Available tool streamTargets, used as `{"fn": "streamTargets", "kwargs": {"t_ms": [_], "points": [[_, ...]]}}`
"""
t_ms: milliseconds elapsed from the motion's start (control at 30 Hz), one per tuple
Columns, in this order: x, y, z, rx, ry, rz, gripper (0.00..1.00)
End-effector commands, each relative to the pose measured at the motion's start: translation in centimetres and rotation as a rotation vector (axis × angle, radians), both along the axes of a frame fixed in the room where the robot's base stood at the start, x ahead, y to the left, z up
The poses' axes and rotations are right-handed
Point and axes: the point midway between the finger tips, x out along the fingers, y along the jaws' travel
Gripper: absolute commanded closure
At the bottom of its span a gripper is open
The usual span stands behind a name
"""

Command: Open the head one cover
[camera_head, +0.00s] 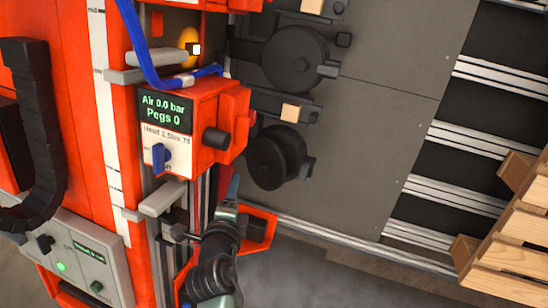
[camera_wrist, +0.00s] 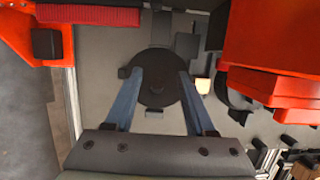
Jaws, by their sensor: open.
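The red head one unit (camera_head: 200,120) hangs at the centre left in the head view. Its display reads "Air 0.0 bar, Pegs 0" and its label reads "Head 1". A blue knob (camera_head: 161,156) is on its front and a black round knob (camera_head: 216,138) on its right face. I cannot tell which panel is the cover. In the wrist view my gripper (camera_wrist: 160,74) is open and empty, its two blue-grey fingers apart over a black disc (camera_wrist: 160,92) beyond them. My arm (camera_head: 212,265) shows below the unit in the head view; its fingertips are unclear there.
Black round discs (camera_head: 293,58) stand along the grey panel to the right. A blue hose (camera_head: 140,45) runs above the unit. A control box (camera_head: 75,260) with a green light is at lower left. Wooden pallet slats (camera_head: 515,240) lie at lower right.

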Motion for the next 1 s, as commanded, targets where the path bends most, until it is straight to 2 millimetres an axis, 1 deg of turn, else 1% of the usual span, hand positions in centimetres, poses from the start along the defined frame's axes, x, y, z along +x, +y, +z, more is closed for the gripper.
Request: {"fn": "streamTargets", "kwargs": {"t_ms": [167, 1000], "points": [[-0.5, -0.4, 0.2, 0.000, 0.002, -0.001, 0.45], [-6.3, -5.9, 2.4, 0.000, 0.001, -0.001, 0.45]]}}
